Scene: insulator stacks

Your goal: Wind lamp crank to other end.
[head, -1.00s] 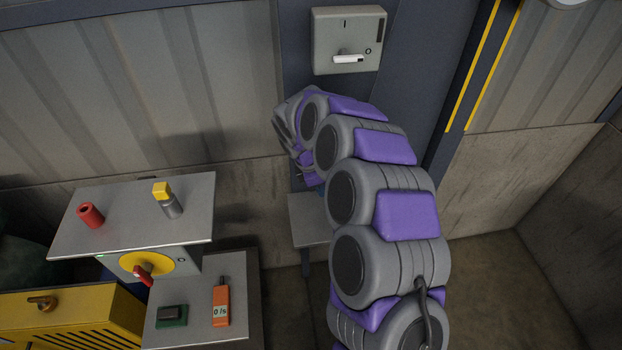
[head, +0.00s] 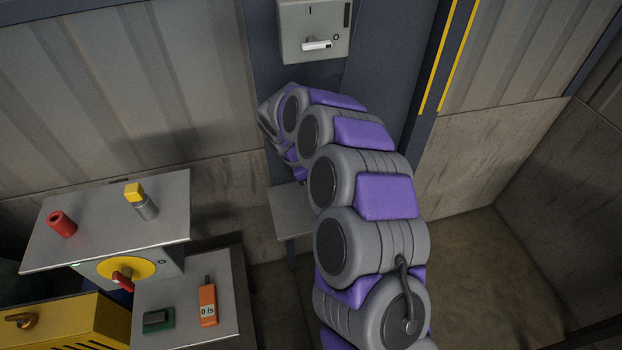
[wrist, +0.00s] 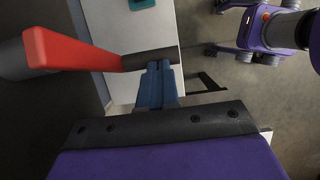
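In the wrist view a crank with a red arm (wrist: 75,52) and a dark cylindrical grip (wrist: 150,59) runs across the upper left. The narrow blue fingers of my gripper (wrist: 160,66) reach up to the dark grip and overlap its lower edge. The fingers lie close together, but I cannot tell whether they are clamped around the grip or only touch it. In the head view my purple and grey arm reaches toward the wall, and its bent end hides the fingers and the crank.
A grey switch box (head: 315,20) with a white lever hangs above my arm. A small grey shelf (head: 291,212) is below my wrist. At the left, a grey bench (head: 100,225) holds a red cylinder (head: 61,224) and a yellow-topped part (head: 136,192). Open floor (head: 480,260) lies right.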

